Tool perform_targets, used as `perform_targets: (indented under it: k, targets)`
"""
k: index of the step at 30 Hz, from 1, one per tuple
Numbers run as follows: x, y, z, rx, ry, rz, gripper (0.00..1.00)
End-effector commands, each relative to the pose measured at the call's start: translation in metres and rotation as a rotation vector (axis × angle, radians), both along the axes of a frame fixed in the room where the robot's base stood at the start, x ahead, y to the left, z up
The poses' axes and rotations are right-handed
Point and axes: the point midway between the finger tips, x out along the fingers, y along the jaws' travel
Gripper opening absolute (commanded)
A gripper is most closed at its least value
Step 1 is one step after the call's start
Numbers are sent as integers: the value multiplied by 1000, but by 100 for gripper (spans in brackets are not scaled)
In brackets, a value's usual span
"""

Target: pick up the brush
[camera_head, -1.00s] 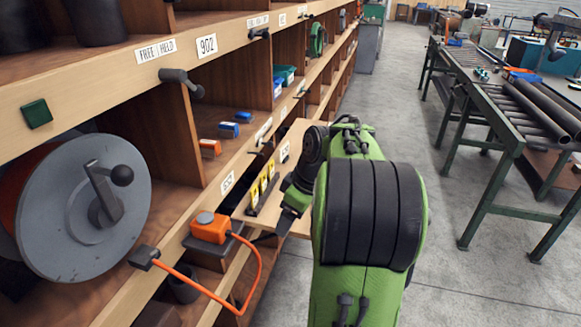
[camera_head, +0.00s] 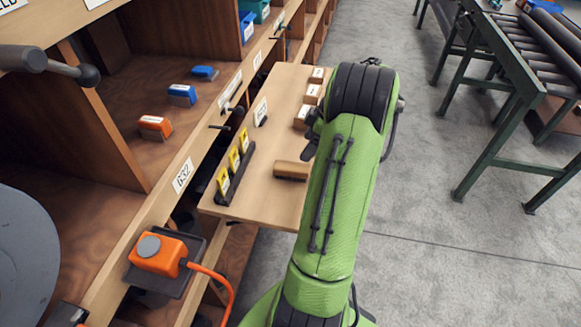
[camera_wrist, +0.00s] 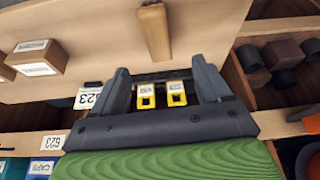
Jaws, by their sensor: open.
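The brush (camera_head: 291,169) looks like a small wooden block with a dark underside. It lies on the pull-out wooden board (camera_head: 262,203), left of my arm in the head view. In the wrist view the brush (camera_wrist: 155,33) is near the top centre. My gripper (camera_wrist: 163,74) is open and empty in the wrist view, its two dark fingers spread apart with the brush beyond their tips. In the head view my arm hides most of the gripper.
A black rack with yellow-labelled pieces (camera_head: 234,162) stands on the board's left side. Several small labelled boxes (camera_head: 312,94) stand along its far right edge. Shelves with blue and orange items (camera_head: 155,127) are at left. An orange box with a cable (camera_head: 158,252) is nearer.

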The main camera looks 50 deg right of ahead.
Motion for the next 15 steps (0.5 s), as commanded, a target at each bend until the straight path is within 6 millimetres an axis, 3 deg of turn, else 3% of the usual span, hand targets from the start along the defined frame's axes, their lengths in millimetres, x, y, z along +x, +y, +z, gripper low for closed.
perform_targets:
  k: [1, 6, 15]
  targets:
    - [5, 4, -17, 5, 3, 2, 77]
    - [19, 10, -54, 3, 3, 2, 77]
    - [32, 15, -86, 3, 2, 2, 77]
